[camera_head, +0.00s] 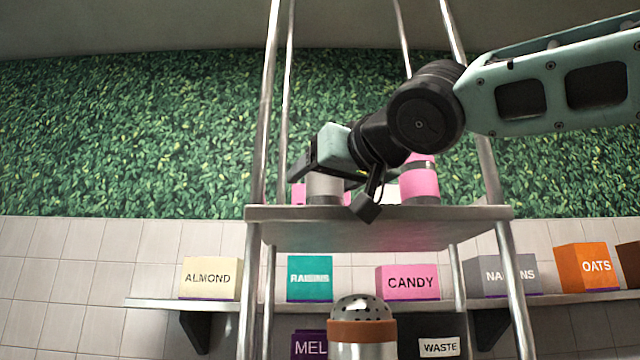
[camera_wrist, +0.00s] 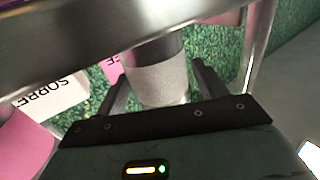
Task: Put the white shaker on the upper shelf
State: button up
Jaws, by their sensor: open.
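The white shaker (camera_head: 324,188) is a metal cylinder with a pale band. It stands upright on the upper shelf (camera_head: 470,213), near its left end. Its upper part is hidden behind my gripper in the head view. My gripper (camera_head: 332,193) is open, with one finger on each side of the shaker. In the wrist view the pale band of the shaker (camera_wrist: 157,84) shows between the spread fingers, and the shelf (camera_wrist: 70,45) crosses the top of the picture. I cannot tell whether a finger touches the shaker.
A pink container (camera_head: 420,186) stands on the upper shelf to the right. In the wrist view a white box lettered SORBE (camera_wrist: 50,95) is nearby. Below stand a brown-banded shaker (camera_head: 362,330) and several topping boxes, including CANDY (camera_head: 408,283). Metal posts (camera_head: 262,110) frame the shelf.

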jog(key=b+v, duration=0.8)
jog(key=v, duration=0.2)
jog(key=shift+s+d, duration=0.15)
jog(key=shift+s, duration=0.2)
jog(key=shift+f, duration=0.1)
